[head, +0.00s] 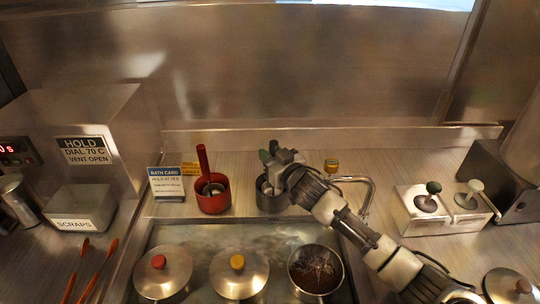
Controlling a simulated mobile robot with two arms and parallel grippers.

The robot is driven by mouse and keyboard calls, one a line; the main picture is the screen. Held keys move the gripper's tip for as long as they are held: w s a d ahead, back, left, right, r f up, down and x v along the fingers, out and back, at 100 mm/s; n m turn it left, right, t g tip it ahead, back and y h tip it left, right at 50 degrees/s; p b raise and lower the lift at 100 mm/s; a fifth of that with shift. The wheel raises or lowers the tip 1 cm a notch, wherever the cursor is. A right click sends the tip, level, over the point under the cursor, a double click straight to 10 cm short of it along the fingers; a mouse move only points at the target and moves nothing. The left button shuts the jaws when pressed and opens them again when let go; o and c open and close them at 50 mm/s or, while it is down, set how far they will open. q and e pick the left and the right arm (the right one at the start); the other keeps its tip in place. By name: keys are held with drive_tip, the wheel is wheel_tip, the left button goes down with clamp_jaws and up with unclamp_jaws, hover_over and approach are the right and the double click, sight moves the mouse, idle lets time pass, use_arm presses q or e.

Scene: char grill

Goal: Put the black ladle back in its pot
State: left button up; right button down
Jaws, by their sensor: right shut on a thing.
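My right gripper (270,158) is over the grey holder (271,201) on the back counter, its arm coming in from the lower right. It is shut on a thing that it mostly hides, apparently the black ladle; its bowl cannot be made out. An open pot (335,284) of dark brown sauce sits without a lid at the right of the steel bath. My left gripper is not in view.
A red holder (212,206) with a red-handled ladle stands left of the grey holder. Two lidded pots (162,274) (239,274) sit in the bath. A bent tap (366,190) stands close to my right arm. A steel box (445,216) with two knobbed lids is at right.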

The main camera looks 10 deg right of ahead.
drive_tip(key=shift+s+f, duration=0.1)
drive_tip(key=shift+f, duration=0.1)
drive_tip(key=shift+f, duration=0.2)
drive_tip(key=c, duration=1)
unclamp_jaws()
drive_tip(key=shift+o, duration=0.2)
drive_tip(key=shift+r, duration=0.1)
